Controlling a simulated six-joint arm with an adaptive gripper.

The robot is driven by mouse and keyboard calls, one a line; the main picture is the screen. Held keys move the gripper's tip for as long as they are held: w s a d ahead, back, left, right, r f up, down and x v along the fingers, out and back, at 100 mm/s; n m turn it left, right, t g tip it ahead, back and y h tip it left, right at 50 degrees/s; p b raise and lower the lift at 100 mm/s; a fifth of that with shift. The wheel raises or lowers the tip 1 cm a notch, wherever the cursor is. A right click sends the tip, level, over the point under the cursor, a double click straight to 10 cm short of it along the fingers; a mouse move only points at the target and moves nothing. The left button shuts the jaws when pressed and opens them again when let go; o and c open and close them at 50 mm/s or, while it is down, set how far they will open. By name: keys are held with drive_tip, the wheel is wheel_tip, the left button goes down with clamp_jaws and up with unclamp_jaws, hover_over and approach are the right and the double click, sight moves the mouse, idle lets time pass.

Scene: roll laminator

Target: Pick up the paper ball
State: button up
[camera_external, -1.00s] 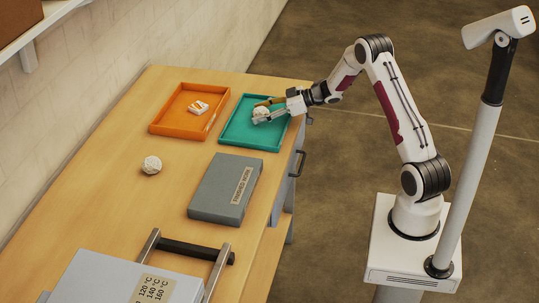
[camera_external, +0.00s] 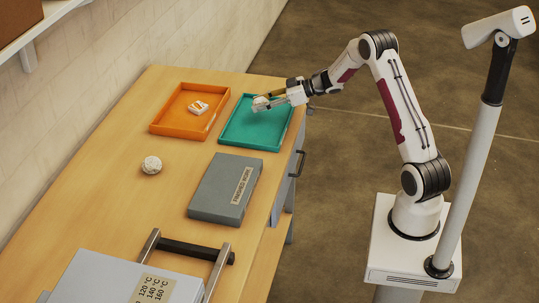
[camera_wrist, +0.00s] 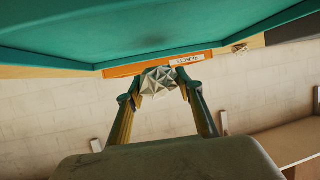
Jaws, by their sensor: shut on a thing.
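My gripper (camera_external: 263,103) is shut on a crumpled white paper ball (camera_external: 260,101), above the teal tray (camera_external: 247,138) in the external view. In the wrist view the faceted paper ball (camera_wrist: 159,80) sits between the two fingertips, below the teal tray's edge in the picture. The fingers partly hide the ball in the external view. Another white paper ball (camera_external: 152,165) lies on the wooden table, left of the grey box and apart from my gripper.
An orange tray (camera_external: 165,127) holding a small white and orange item (camera_external: 199,107) stands left of the teal tray. A grey labelled box (camera_external: 215,190) and a laminator (camera_external: 100,280) with a dark bar are nearer the camera. The table (camera_external: 110,195) is clear around the loose ball.

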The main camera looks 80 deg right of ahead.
sight(261, 99)
drive_tip(key=shift+r, duration=3.05)
